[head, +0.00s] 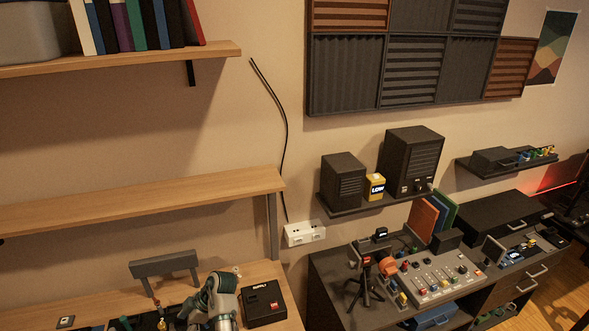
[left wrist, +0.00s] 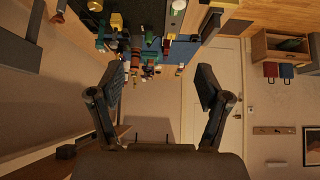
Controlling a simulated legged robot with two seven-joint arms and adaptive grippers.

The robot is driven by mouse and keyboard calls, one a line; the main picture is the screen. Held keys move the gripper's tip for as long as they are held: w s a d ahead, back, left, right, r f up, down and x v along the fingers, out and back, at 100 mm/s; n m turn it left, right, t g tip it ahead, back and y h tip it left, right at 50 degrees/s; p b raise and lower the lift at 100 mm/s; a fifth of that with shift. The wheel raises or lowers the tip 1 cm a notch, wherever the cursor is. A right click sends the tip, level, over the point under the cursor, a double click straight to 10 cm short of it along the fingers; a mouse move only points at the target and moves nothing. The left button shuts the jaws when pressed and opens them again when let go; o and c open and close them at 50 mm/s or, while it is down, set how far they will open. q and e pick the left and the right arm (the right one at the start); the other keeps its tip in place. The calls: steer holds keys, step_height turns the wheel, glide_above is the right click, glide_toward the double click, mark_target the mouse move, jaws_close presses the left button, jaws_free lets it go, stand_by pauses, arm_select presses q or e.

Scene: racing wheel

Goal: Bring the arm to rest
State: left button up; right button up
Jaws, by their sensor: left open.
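My left gripper (left wrist: 158,88) shows in the left wrist view with its two dark fingers spread wide apart. Nothing is between the fingers; the room behind shows through the gap. In the head view, a grey and teal part of my arm rises at the bottom edge, over the wooden desk (head: 278,318). My left fingertips cannot be made out in the head view. My right gripper is in neither view. I cannot make out a racing wheel in either view.
A black box (head: 263,303) lies on the desk, right of my arm. A grey bracket-like stand (head: 165,265) is to its left. Wooden shelves (head: 130,203) project from the wall above. A dark bench (head: 325,285) with a control panel (head: 435,278) and tripod (head: 365,285) stands at right.

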arm_select(q)
steer(key=s+a+f+m+t+h, duration=0.2)
steer(key=s+f+m+t, duration=0.2)
steer(key=s+f+m, duration=0.8)
steer(key=s+d+f+m+t+h, duration=0.15)
steer(key=s+d+m+h, duration=0.45)
steer(key=s+d+m, duration=0.85)
steer(key=s+f+n+g+b, duration=0.1)
steer(key=s+f+b, duration=0.15)
steer(key=f, duration=1.25)
steer(key=s+f+n+b, duration=0.2)
steer(key=f+b, duration=0.1)
steer(key=f, duration=1.2)
steer(key=s+a+f+b, duration=0.2)
steer(key=s+f, duration=0.7)
steer(key=f, duration=0.2)
steer(key=s+a+f+g+b, duration=0.1)
steer(key=s+a+f+b, duration=0.1)
steer(key=s+f, duration=0.7)
step_height(320, 180, down, 2)
steer(key=shift+s+f, duration=0.1)
steer(key=shift+s, duration=0.05)
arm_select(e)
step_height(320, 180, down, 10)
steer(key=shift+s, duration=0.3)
